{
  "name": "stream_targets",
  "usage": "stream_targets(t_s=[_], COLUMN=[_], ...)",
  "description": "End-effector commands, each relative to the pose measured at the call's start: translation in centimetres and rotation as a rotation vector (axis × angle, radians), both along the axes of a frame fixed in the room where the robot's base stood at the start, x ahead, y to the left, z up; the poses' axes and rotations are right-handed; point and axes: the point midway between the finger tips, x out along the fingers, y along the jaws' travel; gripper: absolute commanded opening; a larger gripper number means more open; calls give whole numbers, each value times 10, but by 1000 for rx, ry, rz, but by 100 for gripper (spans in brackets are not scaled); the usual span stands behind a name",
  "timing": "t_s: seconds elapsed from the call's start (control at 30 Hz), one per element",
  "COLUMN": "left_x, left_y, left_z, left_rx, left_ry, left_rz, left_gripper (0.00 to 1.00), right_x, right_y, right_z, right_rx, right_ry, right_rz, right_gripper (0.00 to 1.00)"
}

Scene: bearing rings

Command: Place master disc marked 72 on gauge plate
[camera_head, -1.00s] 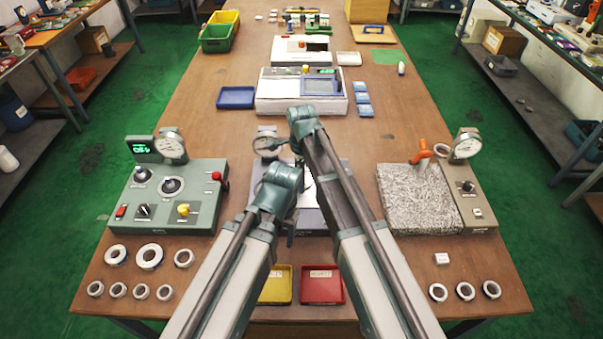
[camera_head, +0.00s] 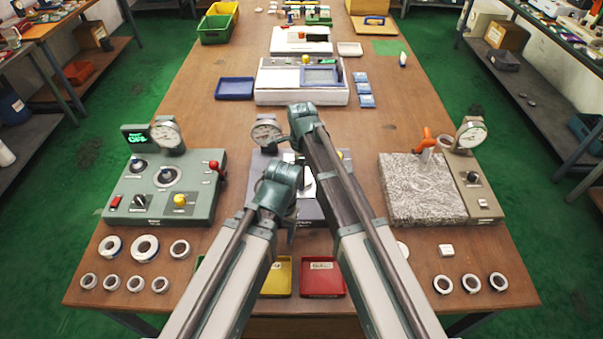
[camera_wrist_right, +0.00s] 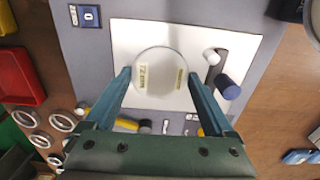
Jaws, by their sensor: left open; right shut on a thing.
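The master disc marked 72 (camera_wrist_right: 160,85) shows in the right wrist view as a pale round disc with two small labels. My right gripper (camera_wrist_right: 158,78) is shut on its rim, one finger on each side. The disc is over the white gauge plate (camera_wrist_right: 128,38) on the grey instrument; I cannot tell whether it touches. A white peg and a blue-ended peg stand beside it on the plate. In the head view the instrument (camera_head: 314,211) is largely hidden behind my arms. My left gripper (camera_head: 291,236) is at its front, open, its fingertips mostly hidden.
A dial gauge (camera_head: 267,131) stands behind the instrument. A green control box (camera_head: 165,190) is at left and a granite block (camera_head: 420,190) at right. Yellow (camera_head: 277,277) and red (camera_head: 322,279) trays lie in front. Several rings lie at both front corners.

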Motion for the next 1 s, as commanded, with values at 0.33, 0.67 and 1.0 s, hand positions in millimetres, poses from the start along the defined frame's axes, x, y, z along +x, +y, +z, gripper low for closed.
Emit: stream_targets(t_s=[0.33, 0.67, 1.0], left_x=[0, 0, 0], left_y=[0, 0, 0], left_z=[-5, -3, 18], left_rx=[0, 0, 0], left_ry=[0, 0, 0], left_rz=[0, 0, 0], left_gripper=[66, 66, 66], right_x=[0, 0, 0], right_y=[0, 0, 0], right_z=[-5, -3, 18], right_rx=[0, 0, 0], right_ry=[0, 0, 0], right_rz=[0, 0, 0], right_gripper=[90, 100, 100])
